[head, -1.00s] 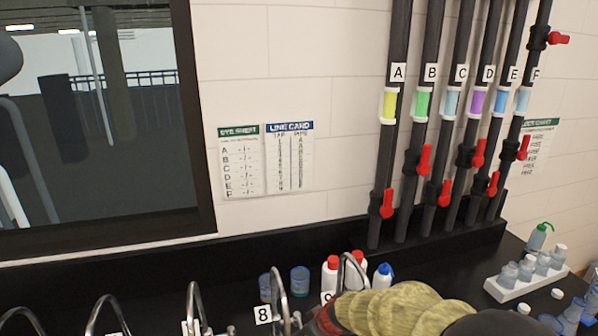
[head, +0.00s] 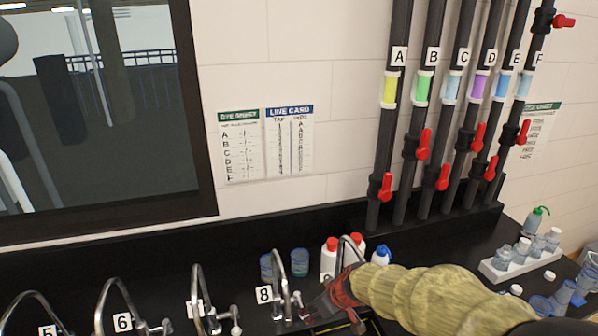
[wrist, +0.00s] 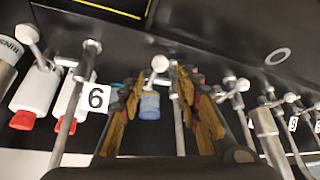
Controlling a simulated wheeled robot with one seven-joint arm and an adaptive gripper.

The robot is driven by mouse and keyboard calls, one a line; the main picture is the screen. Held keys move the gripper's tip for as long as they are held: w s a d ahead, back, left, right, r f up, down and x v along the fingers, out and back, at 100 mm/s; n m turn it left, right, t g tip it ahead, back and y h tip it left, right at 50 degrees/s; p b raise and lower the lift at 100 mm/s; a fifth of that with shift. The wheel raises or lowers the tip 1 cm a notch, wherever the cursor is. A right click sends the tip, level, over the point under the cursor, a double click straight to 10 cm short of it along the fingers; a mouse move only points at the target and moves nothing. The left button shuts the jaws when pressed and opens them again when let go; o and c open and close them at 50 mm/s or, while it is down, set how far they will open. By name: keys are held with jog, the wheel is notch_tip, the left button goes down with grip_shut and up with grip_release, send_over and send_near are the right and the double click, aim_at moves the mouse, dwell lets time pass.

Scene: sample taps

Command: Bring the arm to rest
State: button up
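My gripper (head: 340,300), red and dark at the end of my yellow-sleeved arm, is low in the head view by the taps, in front of the bottles. The wrist view looks upside down. There my gripper (wrist: 171,75) has its two brown fingers apart, with no object held between them. A blue jar (wrist: 149,106) and a tap pipe show in the gap, behind the fingers. Whether a finger touches a tap cannot be told.
Curved taps labelled 5 (head: 46,330), 6 (head: 122,321) and 8 (head: 264,295) stand close by. Red-capped white bottles (head: 331,255) and a blue-capped bottle (head: 381,256) stand behind my gripper. A white rack (head: 497,270) of bottles is at right. Black pipes (head: 387,150) with red valves rise behind.

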dwell(0.3)
jog(key=s+d+m+g, duration=0.2)
jog(key=s+m+g, duration=0.15)
jog(key=s, duration=0.65)
jog(key=s+d+r+m+t+h+b, duration=0.3)
jog(key=s+d+r+m+t, duration=0.1)
jog(key=s+d+r, duration=0.8)
jog(key=s+r, duration=0.3)
jog(key=shift+s+d+r+h, duration=0.25)
jog(key=shift+s+d+h, duration=0.05)
jog(key=shift+d+h, duration=0.1)
jog(key=shift+t, duration=0.25)
